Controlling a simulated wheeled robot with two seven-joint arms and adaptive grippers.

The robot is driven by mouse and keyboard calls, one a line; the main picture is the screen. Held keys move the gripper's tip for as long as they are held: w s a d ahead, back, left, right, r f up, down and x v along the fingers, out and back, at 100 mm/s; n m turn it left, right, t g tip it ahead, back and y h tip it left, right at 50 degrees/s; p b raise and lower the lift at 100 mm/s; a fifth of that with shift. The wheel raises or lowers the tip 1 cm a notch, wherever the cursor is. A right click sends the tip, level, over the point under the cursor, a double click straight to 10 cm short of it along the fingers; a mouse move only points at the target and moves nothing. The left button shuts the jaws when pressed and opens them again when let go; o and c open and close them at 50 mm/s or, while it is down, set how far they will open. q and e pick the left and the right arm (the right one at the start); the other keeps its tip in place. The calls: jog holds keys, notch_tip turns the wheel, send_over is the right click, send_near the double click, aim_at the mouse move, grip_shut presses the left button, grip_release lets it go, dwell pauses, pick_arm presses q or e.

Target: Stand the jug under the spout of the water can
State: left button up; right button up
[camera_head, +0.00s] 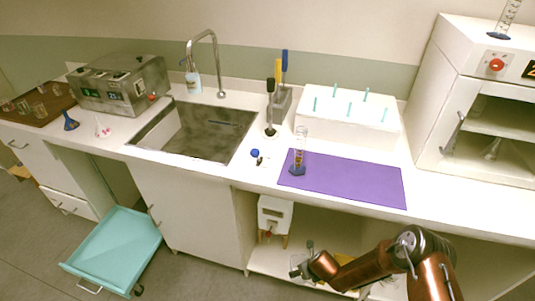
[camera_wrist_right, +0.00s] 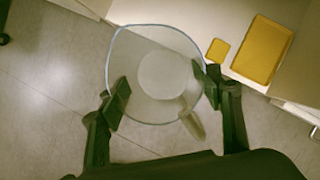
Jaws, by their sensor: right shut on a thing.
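The clear glass jug (camera_wrist_right: 160,75) shows from above in the right wrist view, with its round rim and pale round base. My right gripper (camera_wrist_right: 158,88) is shut on it, with one dark finger on each side of its wall. In the head view my right gripper (camera_head: 304,263) is low, in front of the lower shelf; the jug is hard to make out there. The white water can (camera_head: 276,210) stands on short wooden legs under the counter, with a red tap (camera_head: 268,233) at its front. The can is left of and beyond my right gripper. My left gripper is in neither view.
The lower shelf (camera_head: 262,262) carries a yellow tray (camera_wrist_right: 262,50) and a small yellow square (camera_wrist_right: 218,50). The counter overhangs the can, with a purple mat (camera_head: 345,181) on top.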

jog(key=s+a+r+n+g+y, duration=0.1)
jog(key=s+a+r+n+g, duration=0.15)
jog(key=a+r+n, duration=0.4)
jog(key=s+a+r+n+g+y, duration=0.2)
jog(key=s+a+r+n, duration=0.2)
jog(key=r+n, duration=0.55)
jog(key=s+d+r+n+g+h, duration=0.35)
jog(key=s+d+r+n, duration=0.35)
jog(key=s+r+n, duration=0.25)
jog(key=s+d+r+n+h, duration=0.1)
jog(key=d+r+n, duration=0.2)
jog(key=d, duration=0.2)
jog(key=s+d+r+n, duration=0.1)
jog(key=d+r+n, duration=0.2)
jog(key=d, duration=0.2)
pick_arm(q)
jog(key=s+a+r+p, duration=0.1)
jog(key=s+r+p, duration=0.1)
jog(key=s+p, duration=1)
jog(key=p, duration=0.5)
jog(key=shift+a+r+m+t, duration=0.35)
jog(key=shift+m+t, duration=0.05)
pick_arm(e)
jog(key=s+r, duration=0.9)
jog(key=r, duration=0.4)
jog(key=shift+r+g, duration=0.2)
jog(key=shift+g, duration=0.1)
jog(key=shift+d+r, duration=0.1)
jog(key=shift+d, duration=0.05)
